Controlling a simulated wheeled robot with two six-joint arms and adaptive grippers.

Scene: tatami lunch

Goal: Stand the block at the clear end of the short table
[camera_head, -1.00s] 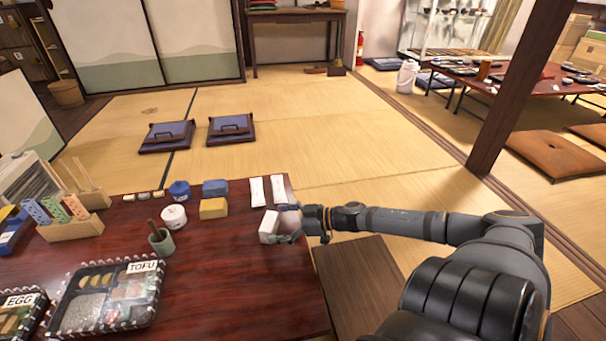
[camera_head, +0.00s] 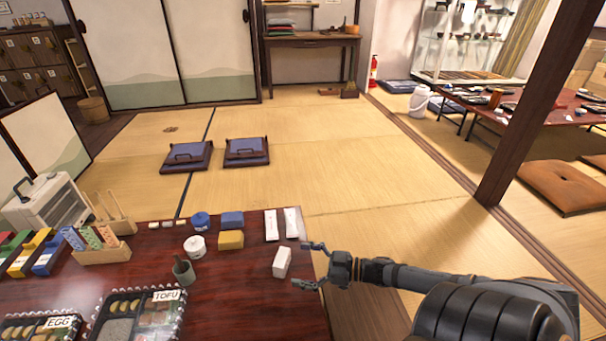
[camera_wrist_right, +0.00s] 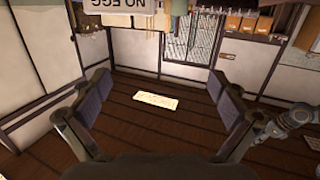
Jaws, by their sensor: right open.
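The white block (camera_head: 282,262) rests on the glossy dark red table (camera_head: 235,290) near its right edge, with bare table top around it. It looks upright, though its exact pose is hard to judge. My right gripper (camera_head: 303,265) is open and empty just right of the block, fingers pointing toward it, apart from it. In the right wrist view both fingers are spread (camera_wrist_right: 160,110); I cannot make out the block there. My left gripper is not in view.
Two white packets (camera_head: 281,225), a yellow block (camera_head: 230,239) and a blue block (camera_head: 232,220) lie behind the white block. A grey-green cup (camera_head: 184,270) and food trays (camera_head: 140,315) stand to the left. A wooden post (camera_head: 530,110) rises at the right.

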